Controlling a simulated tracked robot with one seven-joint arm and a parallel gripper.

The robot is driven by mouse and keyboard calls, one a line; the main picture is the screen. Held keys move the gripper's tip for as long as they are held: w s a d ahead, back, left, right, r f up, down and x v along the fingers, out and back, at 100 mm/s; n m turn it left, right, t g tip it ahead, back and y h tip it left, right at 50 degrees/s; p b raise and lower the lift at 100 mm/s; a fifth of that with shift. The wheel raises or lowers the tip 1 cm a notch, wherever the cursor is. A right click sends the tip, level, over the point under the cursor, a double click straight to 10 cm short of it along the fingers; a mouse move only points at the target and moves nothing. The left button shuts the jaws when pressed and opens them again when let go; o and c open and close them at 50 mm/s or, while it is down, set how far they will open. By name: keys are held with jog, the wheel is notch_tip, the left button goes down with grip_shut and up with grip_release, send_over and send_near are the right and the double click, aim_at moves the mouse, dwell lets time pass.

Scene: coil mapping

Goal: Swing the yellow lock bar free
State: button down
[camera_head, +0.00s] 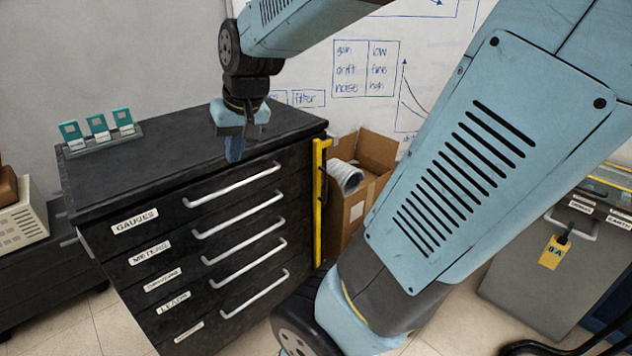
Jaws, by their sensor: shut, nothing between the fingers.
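The yellow lock bar (319,203) stands upright along the right front edge of the black drawer cabinet (90,195). Its top end bends over near the cabinet's top corner. My gripper (234,155) points down in front of the cabinet's top edge, left of the bar and clearly apart from it in the picture. Its blue fingers are together with nothing between them. The cabinet's labelled drawers are closed, with long silver handles (240,214). The lower end of the bar is close to my arm.
An open cardboard box (372,155) with a white coil stands right of the bar. Teal cards (97,126) stand in a rack on the cabinet top. A grey case (540,270) with a yellow tag (553,253) is at the right. My arm covers much of the right side.

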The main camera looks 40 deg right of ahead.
aim_at(317, 180)
jog(key=w+d+f+m+g+h, duration=0.2)
jog(key=w+d+f+m, duration=0.2)
jog(key=w+d+f, duration=0.9)
jog(key=w+d+f+m+g+h, duration=0.1)
jog(key=d+h, duration=0.5)
jog(key=d, duration=0.6)
jog(key=shift+w+d+f+m+g, duration=0.35)
jog(key=shift+w+f, duration=0.25)
jog(key=shift+f, duration=0.4)
jog(key=shift+f, duration=0.1)
jog(key=x, duration=1.9)
jog(key=shift+w+d+f, duration=0.15)
jog(key=shift+d+f, duration=0.05)
jog(key=shift+d, duration=0.25)
